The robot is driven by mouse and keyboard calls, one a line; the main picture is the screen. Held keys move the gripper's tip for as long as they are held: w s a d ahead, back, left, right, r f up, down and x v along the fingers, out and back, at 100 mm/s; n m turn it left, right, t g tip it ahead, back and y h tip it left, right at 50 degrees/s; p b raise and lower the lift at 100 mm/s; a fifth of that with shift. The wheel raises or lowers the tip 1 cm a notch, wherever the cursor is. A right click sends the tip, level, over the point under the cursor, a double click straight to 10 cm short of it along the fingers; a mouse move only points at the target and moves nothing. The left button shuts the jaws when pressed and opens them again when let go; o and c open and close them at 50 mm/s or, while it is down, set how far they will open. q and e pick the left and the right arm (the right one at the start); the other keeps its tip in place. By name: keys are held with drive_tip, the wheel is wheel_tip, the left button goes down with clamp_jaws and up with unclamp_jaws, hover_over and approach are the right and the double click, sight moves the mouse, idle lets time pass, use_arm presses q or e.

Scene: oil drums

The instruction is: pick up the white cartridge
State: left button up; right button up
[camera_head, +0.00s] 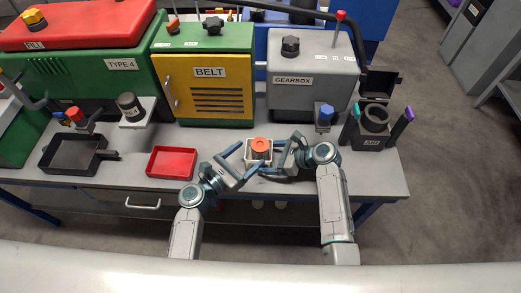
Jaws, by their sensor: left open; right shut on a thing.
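A small white, box-like thing with a dark middle and a round orange top (260,145) is at the front edge of the bench, between my two grippers. It is the only thing there that fits the white cartridge. My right gripper (279,157) is shut on its right side. My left gripper (236,160) is open at its left side, with its fingers spread. Whether the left fingers touch it is too small to tell. The fingers hide part of its sides.
A red tray (172,163) and a black tray (72,154) lie left on the grey bench (222,135). Behind stand a yellow-green BELT cabinet (208,85) and a grey GEARBOX unit (312,90). A black AIR holder (373,135) stands at right. Some bench is bare between red tray and grippers.

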sight(254, 151)
use_arm(q)
drive_tip(key=x, duration=0.4)
drive_tip(key=c, duration=1.1)
drive_tip(key=shift+o, duration=0.2)
wheel_tip(254, 151, up, 10)
drive_tip(key=shift+r, duration=0.1)
use_arm(e)
drive_tip(key=o, duration=0.6)
drive_tip(key=shift+d, duration=0.1)
drive_tip(key=v, duration=1.2)
